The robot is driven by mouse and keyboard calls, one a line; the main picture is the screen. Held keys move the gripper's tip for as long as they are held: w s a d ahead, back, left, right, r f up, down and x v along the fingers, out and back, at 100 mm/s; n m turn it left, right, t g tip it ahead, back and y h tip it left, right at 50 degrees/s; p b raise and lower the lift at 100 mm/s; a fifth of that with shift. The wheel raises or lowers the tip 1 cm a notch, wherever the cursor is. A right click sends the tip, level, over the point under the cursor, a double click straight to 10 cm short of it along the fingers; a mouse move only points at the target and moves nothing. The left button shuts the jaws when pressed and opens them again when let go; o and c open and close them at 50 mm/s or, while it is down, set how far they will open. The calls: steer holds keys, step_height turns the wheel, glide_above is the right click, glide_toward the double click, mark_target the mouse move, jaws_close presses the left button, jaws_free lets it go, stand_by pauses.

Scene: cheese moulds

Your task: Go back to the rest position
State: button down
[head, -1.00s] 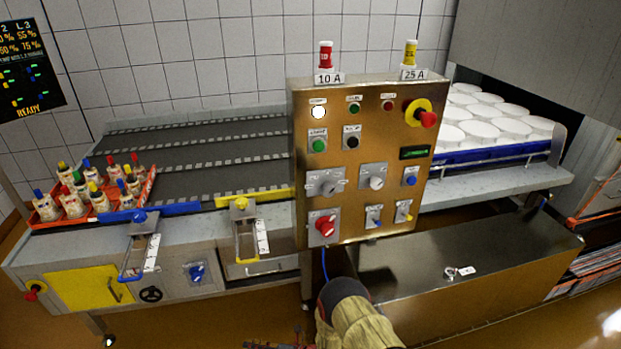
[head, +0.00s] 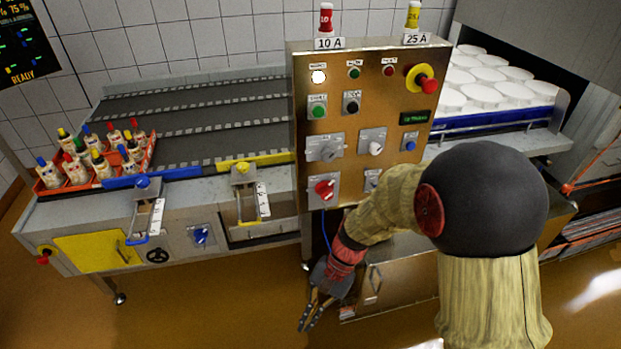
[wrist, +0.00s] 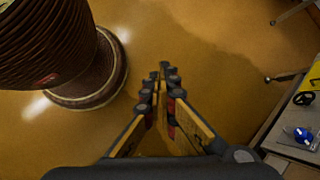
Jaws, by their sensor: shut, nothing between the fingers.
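My gripper (head: 309,312) hangs low over the brown floor in front of the machine in the head view, below the control panel (head: 365,110). It points down and to the left, with the arm bent back toward me on the right. In the wrist view my gripper (wrist: 163,72) has its fingers together over bare floor, with nothing between them. Part of the panel's lower right and the steel cabinet (head: 395,290) under it are hidden behind my arm.
A conveyor (head: 200,115) runs left of the panel, with a red tray (head: 148,160) of several bottles at its left end. White round moulds (head: 480,95) lie at right. Two hinged brackets stick out at the conveyor's front. The floor (head: 215,310) at lower left is clear.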

steer(key=s+d+r+n+t+h+p, duration=0.1)
steer(key=s+d+r+t, duration=0.1)
steer(key=d+r, duration=0.4)
steer(key=s+d+r+n+t+h+p, duration=0.2)
steer(key=d+r+t, duration=0.3)
steer(key=r, duration=0.9)
steer(key=s+d+r+n+t+h+p, duration=0.1)
steer(key=s+d+r+n+t+h, duration=0.1)
steer(key=d+r, duration=0.6)
step_height(320, 180, up, 2)
steer(key=shift+s+d+r+t, duration=0.15)
steer(key=shift+d+t, duration=0.15)
steer(key=shift+t, duration=0.5)
